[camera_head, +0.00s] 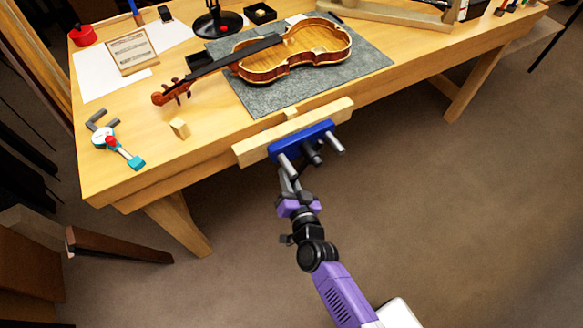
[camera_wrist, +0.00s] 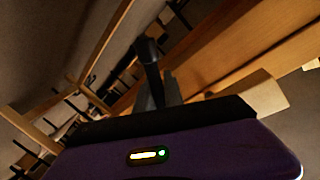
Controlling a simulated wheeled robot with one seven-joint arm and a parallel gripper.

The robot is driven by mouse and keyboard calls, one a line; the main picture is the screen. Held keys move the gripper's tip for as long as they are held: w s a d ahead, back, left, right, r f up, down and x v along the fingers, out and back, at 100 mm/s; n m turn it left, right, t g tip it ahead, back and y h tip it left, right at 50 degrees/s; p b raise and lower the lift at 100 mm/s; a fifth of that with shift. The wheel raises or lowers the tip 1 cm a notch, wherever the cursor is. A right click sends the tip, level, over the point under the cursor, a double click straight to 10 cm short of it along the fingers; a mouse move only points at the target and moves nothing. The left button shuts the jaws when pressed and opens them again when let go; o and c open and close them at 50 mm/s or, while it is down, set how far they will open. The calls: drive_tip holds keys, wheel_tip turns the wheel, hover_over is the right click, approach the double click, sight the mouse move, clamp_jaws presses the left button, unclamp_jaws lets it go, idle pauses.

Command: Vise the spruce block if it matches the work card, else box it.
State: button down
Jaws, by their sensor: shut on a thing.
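The vise on the bench's front edge has pale wooden jaws (camera_head: 250,150) and a blue front body (camera_head: 300,142) with grey rods. A small pale block (camera_head: 291,113) shows at the jaws' top, seemingly between them. Another pale wooden block (camera_head: 179,128) stands on the bench to the left; I cannot tell which is spruce. The work card (camera_head: 132,50) lies in a wooden frame at the back left, its writing too small to read. My gripper (camera_head: 287,178) is at the vise's front, seemingly shut on the dark vise handle (camera_wrist: 149,52); its fingertips are partly hidden.
A violin (camera_head: 290,55) lies on a grey mat (camera_head: 255,98) behind the vise. A caliper-like gauge (camera_head: 112,140) lies at the left front. A small black box (camera_head: 260,13) and a round black stand (camera_head: 217,22) are at the back. The floor before the bench is clear.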

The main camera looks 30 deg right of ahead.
drive_tip(key=a+r+m+y+p, duration=0.2)
drive_tip(key=a+r+m+p, duration=0.3)
drive_tip(key=m+p, duration=0.1)
drive_tip(key=shift+r+g+p, duration=0.25)
drive_tip(key=shift+g+p, duration=0.15)
drive_tip(key=shift+p, duration=0.5)
drive_tip(key=shift+s+a, duration=0.1)
drive_tip(key=shift+s, duration=0.05)
drive_tip(key=c, duration=1.5)
unclamp_jaws()
drive_tip(key=shift+o, duration=0.2)
drive_tip(key=b+v, duration=0.1)
drive_tip(key=v, duration=0.6)
drive_tip(key=shift+s+r, duration=0.2)
drive_tip(key=shift+s, duration=0.15)
